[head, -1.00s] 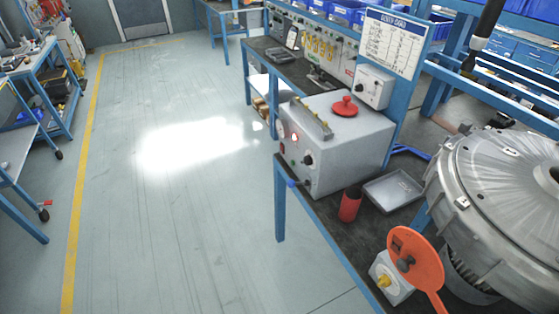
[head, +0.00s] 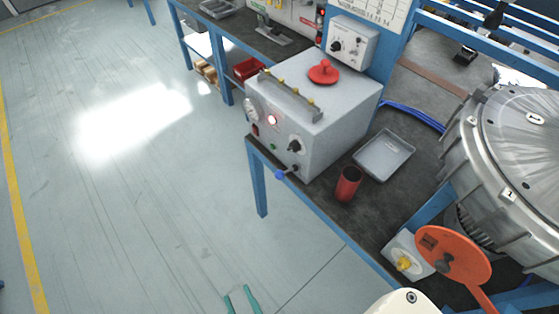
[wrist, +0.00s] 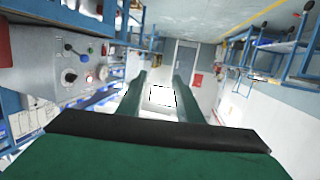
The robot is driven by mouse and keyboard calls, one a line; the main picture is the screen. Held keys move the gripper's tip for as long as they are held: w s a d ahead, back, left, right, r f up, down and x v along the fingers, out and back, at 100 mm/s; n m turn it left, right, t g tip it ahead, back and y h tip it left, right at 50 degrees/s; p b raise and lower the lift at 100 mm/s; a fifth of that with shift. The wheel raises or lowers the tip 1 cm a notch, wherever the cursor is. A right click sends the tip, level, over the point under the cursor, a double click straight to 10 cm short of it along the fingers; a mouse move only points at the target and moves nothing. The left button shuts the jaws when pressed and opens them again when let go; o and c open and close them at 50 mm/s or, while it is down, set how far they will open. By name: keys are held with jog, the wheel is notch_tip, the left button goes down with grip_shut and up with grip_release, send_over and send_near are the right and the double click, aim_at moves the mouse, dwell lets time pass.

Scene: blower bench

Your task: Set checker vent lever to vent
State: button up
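The checker (head: 318,125) is a grey box on the dark bench, with a gauge, a lit red lamp and a black knob on its front. Its vent lever (head: 284,174) has a blue ball end and sticks out low at the front right corner, past the bench edge. In the wrist view the checker (wrist: 40,68) is at the left, and the lever's blue end (wrist: 89,51) shows there. My gripper (head: 242,298) is at the bottom of the head view, over the floor, away from the lever. In the wrist view its green fingers (wrist: 160,82) are apart and empty.
A red cup (head: 347,184) and a grey tray (head: 384,156) stand right of the checker. A yellow-knobbed box (head: 403,263), an orange paddle (head: 455,252) and a large metal blower housing (head: 515,150) are farther right. The floor (head: 130,220) left of the bench is clear.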

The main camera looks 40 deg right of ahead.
jog(key=w+d+f+m+h, duration=0.1)
jog(key=w+d+m+h, duration=0.1)
jog(key=w+d+h, duration=0.5)
jog(key=m+g+h, duration=0.2)
jog(key=h, duration=0.1)
send_near(278, 179)
jog(key=x, duration=0.4)
jog(key=shift+w+d, duration=0.25)
jog(key=shift+d, duration=0.05)
jog(key=x, duration=1)
jog(key=shift+w+d, duration=0.15)
jog(key=shift+w, duration=0.1)
jog(key=shift+f, duration=0.1)
grip_shut()
